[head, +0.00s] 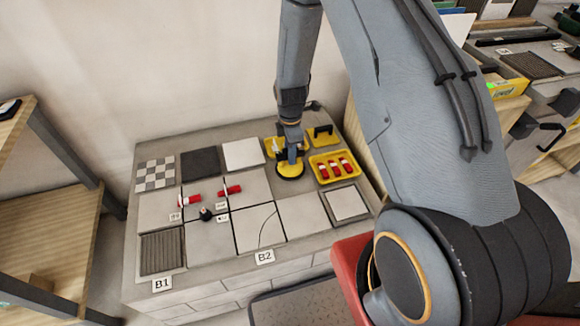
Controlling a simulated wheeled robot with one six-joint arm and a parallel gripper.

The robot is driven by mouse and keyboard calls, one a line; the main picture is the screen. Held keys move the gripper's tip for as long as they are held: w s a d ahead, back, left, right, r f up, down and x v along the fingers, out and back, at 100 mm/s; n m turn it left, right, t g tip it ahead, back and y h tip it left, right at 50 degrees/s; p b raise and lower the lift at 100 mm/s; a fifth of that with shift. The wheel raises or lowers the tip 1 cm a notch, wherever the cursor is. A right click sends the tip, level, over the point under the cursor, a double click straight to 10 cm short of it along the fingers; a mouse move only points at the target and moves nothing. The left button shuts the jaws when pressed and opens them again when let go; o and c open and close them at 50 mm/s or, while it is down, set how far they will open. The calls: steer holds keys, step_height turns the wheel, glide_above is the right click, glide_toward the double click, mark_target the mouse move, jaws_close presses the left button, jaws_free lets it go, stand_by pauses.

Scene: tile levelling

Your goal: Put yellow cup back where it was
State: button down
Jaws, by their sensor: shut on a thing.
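The yellow cup (290,171) is a round yellow disc with a dark top, low over the right rear part of the grey tiled bench (148,228). My gripper (291,156) points down and is shut on its top. The fingertips are small and partly hidden by the arm. I cannot tell whether the cup touches the surface under it. More yellow shows behind my gripper, partly hidden.
A yellow tray (317,179) with red pieces (334,170) is right of the cup. Red clips (231,190) and a small black knob (206,214) stand among the tiles. Labels B1 (162,284) and B2 (265,257) mark the front edge. A wall rises behind.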

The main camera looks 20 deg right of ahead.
steer(key=shift+f, duration=2.65)
steer(key=shift+f, duration=0.2)
steer(key=c, duration=1.6)
jaws_free()
steer(key=shift+c, duration=0.2)
step_height(320, 180, up, 12)
steer(key=shift+r+b, duration=0.15)
steer(key=shift+b, duration=0.2)
steer(key=s+d+r+m, duration=0.2)
steer(key=s+r+m, duration=1.6)
steer(key=s+r, duration=0.3)
steer(key=s, duration=0.3)
steer(key=shift+r+m, duration=0.25)
steer(key=shift+m, duration=0.15)
